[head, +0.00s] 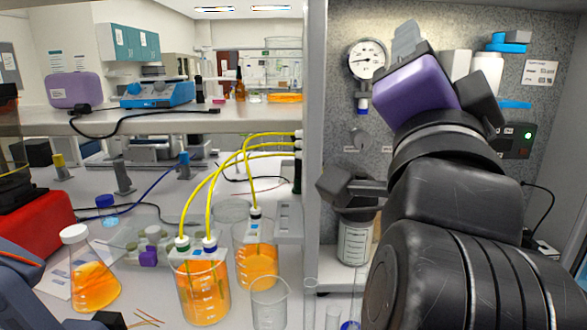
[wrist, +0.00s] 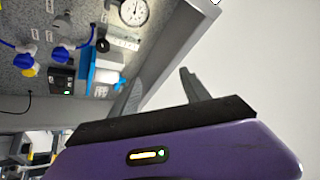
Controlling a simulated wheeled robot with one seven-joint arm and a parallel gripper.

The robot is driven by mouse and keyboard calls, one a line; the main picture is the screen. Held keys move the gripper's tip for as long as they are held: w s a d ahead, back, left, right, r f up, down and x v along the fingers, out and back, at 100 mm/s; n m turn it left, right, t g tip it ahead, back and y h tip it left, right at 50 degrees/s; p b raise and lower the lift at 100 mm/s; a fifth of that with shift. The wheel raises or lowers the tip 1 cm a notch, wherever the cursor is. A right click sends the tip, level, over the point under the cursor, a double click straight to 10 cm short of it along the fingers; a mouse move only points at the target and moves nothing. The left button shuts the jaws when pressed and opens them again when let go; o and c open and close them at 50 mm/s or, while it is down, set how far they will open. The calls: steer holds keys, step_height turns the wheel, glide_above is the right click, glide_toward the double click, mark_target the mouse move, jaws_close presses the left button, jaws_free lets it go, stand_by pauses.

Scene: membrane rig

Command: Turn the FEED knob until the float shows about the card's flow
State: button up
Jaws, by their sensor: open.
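A grey round knob (head: 361,138) sits on the speckled panel in the head view, left of my arm. A grey knob also shows in the wrist view (wrist: 62,26), near blue-handled valves. Their labels are too small to read, so I cannot tell which is FEED. A white card (head: 542,72) is on the panel at the upper right; its text is unreadable. I cannot make out the float. My gripper (head: 408,30) is raised in front of the panel, right of the round gauge. In the wrist view its fingers (wrist: 160,78) are apart and empty, away from the knobs.
A round gauge (head: 367,60) is on the panel; it also shows in the wrist view (wrist: 134,11). A black box with a green light (head: 515,139) is at the right. A cabinet post (head: 315,120) and beakers of orange liquid (head: 203,290) with yellow tubes are left.

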steer(key=s+a+f+n+y, duration=0.1)
steer(key=s+f+n+y, duration=0.25)
steer(key=f+n, duration=0.4)
steer(key=s+a+f+n+y, duration=0.15)
steer(key=f+n+y, duration=0.35)
steer(key=f, duration=0.5)
steer(key=s+a+f+n+y, duration=0.1)
steer(key=s+f+n+y, duration=0.4)
steer(key=f, duration=0.4)
steer(key=s+d+f+m+g+h, duration=0.1)
steer(key=s+d+f+g+h, duration=0.2)
steer(key=s+f, duration=0.8)
steer(key=s+d+f+m+g+h+p, duration=0.1)
steer(key=s+d+f, duration=0.5)
steer(key=s+f, duration=0.6)
steer(key=s+m+g+h, duration=0.1)
steer(key=g+h, duration=0.1)
steer(key=g, duration=0.1)
steer(key=shift+s+d+g+h, duration=0.25)
steer(key=shift+d+g+h, duration=0.05)
steer(key=shift+d+h, duration=0.05)
steer(key=shift+r+m, duration=0.1)
steer(key=shift+m, duration=0.15)
